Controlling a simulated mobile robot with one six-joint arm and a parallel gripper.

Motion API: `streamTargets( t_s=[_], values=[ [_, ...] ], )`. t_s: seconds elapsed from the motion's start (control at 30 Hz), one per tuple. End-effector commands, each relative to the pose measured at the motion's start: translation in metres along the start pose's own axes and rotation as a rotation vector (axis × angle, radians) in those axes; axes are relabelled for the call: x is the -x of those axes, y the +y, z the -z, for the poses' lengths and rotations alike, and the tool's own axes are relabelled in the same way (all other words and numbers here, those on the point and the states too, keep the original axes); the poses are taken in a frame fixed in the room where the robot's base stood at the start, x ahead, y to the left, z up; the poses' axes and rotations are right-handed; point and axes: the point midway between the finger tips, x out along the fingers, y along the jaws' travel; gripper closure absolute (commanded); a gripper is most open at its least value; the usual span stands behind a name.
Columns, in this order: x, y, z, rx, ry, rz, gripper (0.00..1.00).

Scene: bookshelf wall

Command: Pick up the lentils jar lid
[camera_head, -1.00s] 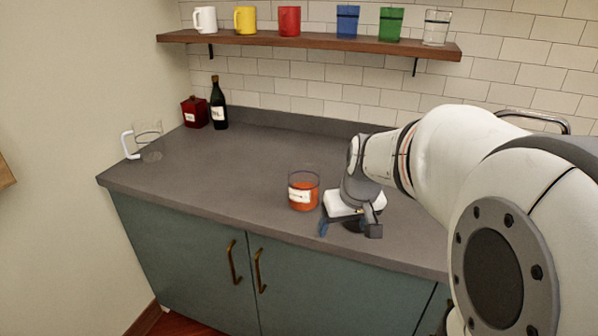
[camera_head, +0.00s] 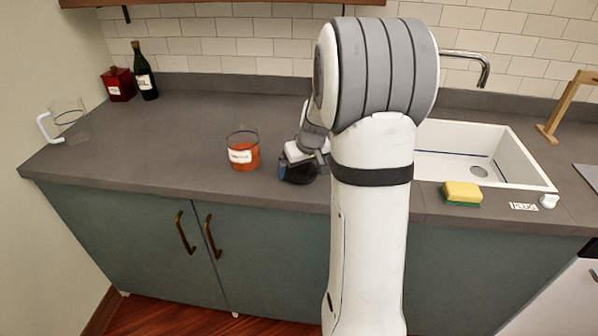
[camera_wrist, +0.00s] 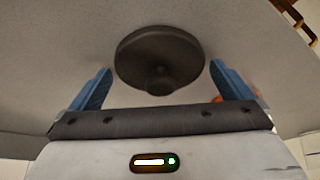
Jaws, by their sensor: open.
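The lentils jar (camera_head: 243,150) is a clear glass jar with orange contents and a white label, upright on the counter without a lid on it. A dark round lid (camera_head: 301,171) with a knob lies on the counter just right of the jar, partly hidden by my gripper. In the wrist view the lid (camera_wrist: 160,60) sits ahead of and between the blue fingertips, with a gap on both sides. My gripper (camera_wrist: 160,88) is open and empty.
A white sink (camera_head: 480,150), a yellow-green sponge (camera_head: 461,193) and a PLUG label (camera_head: 523,206) are to the right. The counter's left middle is clear.

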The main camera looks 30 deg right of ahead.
Motion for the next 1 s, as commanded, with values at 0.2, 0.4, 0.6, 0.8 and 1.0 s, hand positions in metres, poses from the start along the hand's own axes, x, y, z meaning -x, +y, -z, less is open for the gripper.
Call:
streamTargets(
  t_s=[0.2,0.4,0.6,0.8,1.0],
  values=[
    [-0.0047,0.0002,0.0002,-0.001,0.002,-0.001,0.00],
    [-0.0045,0.0004,-0.0001,-0.001,0.001,-0.001,0.10],
    [-0.0044,0.0007,-0.0003,-0.002,0.001,-0.001,0.26],
    [-0.0042,0.0009,-0.0002,-0.002,0.001,-0.001,0.40],
    [-0.0029,0.0012,0.0004,-0.002,0.002,-0.002,0.40]
  ],
)
